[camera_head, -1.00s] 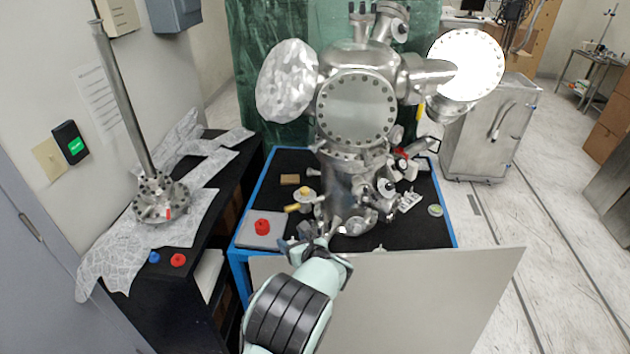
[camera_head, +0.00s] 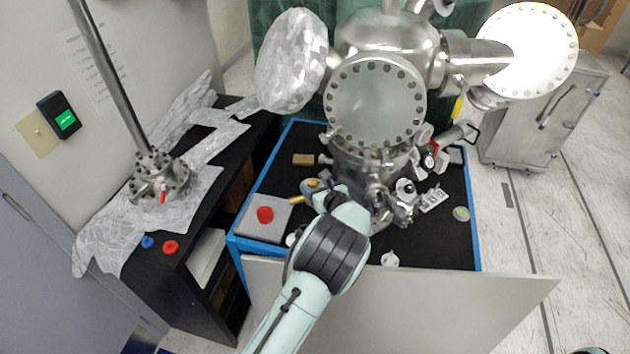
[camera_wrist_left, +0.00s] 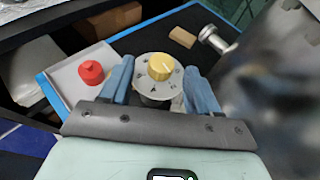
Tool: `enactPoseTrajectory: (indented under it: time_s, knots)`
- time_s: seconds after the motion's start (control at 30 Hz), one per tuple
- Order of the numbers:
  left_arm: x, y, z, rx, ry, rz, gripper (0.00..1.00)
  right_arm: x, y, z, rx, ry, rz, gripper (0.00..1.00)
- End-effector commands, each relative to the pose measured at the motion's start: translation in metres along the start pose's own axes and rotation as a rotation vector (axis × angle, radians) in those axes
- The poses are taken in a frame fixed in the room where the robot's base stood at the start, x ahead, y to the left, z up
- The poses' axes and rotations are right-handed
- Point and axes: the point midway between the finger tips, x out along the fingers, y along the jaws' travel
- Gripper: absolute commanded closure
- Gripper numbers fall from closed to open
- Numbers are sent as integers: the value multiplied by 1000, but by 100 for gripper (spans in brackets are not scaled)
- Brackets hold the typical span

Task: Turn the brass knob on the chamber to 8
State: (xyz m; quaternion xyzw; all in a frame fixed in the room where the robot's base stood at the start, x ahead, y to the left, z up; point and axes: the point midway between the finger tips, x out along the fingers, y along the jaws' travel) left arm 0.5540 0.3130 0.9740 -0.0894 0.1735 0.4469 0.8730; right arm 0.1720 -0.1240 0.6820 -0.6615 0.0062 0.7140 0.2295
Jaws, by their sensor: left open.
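The brass knob (camera_wrist_left: 161,66) is yellow with a pale pointer line and sits on a round grey dial plate (camera_wrist_left: 154,88) with dark marks. The marks are too small to read surely. My left gripper (camera_wrist_left: 161,84) is open, with one blue finger on each side of the dial and the knob between them, not gripped. In the head view my left gripper (camera_head: 323,192) reaches to the knob (camera_head: 313,183) and partly hides it. The steel chamber (camera_head: 376,105) stands just right of and behind it. My right gripper is not in view.
A red knob (camera_head: 265,214) sits on a grey plate (camera_head: 252,232) left of my gripper. A small brown block (camera_head: 303,159) lies behind. Steel fittings (camera_head: 405,200) crowd the right side. A pale panel (camera_head: 430,310) fronts the blue-edged table (camera_head: 240,243).

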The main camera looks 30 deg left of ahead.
Motion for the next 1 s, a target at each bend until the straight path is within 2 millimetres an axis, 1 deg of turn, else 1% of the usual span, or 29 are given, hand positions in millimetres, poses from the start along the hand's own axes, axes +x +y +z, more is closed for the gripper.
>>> enactPoseTrajectory:
  time_s: [0.03,0.1,0.2,0.5,0.57,0.6,0.67,0.7,0.87,1.0]
  knots:
    - [8,-1,4,0,-3,1,39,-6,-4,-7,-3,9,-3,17]
    - [15,-1,4,0,-4,1,39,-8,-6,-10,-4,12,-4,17]
    - [21,-1,3,0,-2,-1,39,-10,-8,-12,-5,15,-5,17]
    - [24,0,0,1,0,-1,39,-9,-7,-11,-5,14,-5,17]
    - [24,0,0,1,0,-1,58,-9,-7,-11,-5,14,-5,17]
    - [24,0,0,1,0,-1,71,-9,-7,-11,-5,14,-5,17]
    - [23,0,1,1,0,0,91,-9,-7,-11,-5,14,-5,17]
    - [23,0,1,1,0,0,95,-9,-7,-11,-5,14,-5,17]
    - [24,0,0,1,0,-2,95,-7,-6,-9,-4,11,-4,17]
    - [24,2,-2,5,0,-14,95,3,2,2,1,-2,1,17]
